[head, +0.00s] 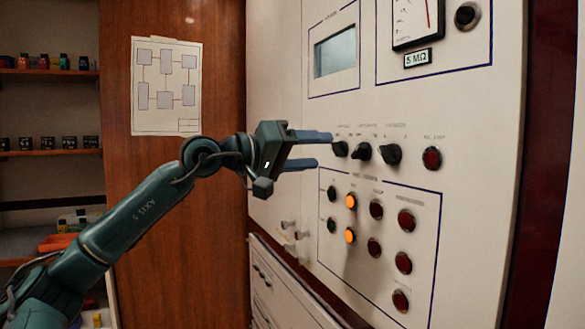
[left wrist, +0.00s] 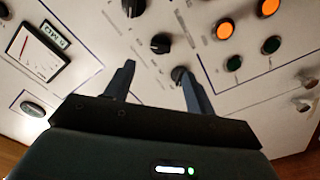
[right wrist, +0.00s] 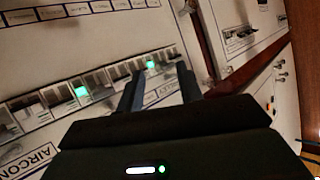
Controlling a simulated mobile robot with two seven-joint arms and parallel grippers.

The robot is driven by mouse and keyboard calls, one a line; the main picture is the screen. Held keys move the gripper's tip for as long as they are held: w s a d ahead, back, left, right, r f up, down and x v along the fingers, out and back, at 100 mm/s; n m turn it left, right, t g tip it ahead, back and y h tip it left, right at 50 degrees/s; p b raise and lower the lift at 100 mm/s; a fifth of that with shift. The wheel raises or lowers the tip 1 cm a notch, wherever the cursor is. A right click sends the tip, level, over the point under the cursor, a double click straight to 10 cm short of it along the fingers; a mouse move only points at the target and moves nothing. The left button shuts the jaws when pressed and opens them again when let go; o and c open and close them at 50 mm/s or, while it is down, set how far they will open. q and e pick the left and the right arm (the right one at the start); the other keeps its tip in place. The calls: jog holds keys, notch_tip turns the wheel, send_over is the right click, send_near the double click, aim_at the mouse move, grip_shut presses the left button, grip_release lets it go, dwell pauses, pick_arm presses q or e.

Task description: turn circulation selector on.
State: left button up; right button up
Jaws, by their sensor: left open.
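Three black selector knobs sit in a row on the white panel: a left one (head: 340,149), a middle one (head: 362,152) and a right one (head: 391,154). Their labels are too small to read, so I cannot tell which is the circulation selector. My left gripper (head: 324,150) is open, its fingers pointing at the left knob. In the left wrist view that knob (left wrist: 178,73) shows close to the right fingertip; contact cannot be told. My right gripper (right wrist: 157,78) shows only in the right wrist view, open and empty before a row of switches.
Below the knobs are orange lamps (head: 350,201), red buttons (head: 406,220) and green buttons (head: 331,193). A display (head: 335,52) and a meter (head: 412,20) are above. In the right wrist view, a breaker row (right wrist: 95,87) has green-lit switches.

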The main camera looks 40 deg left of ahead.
pick_arm(q)
jog(key=shift+b+v, duration=1.05)
jog(key=shift+v, duration=1.05)
pick_arm(e)
jog(key=shift+s+d+r+t, duration=0.45)
jog(key=shift+s+d+t, duration=0.05)
jog(key=shift+d+t, duration=0.2)
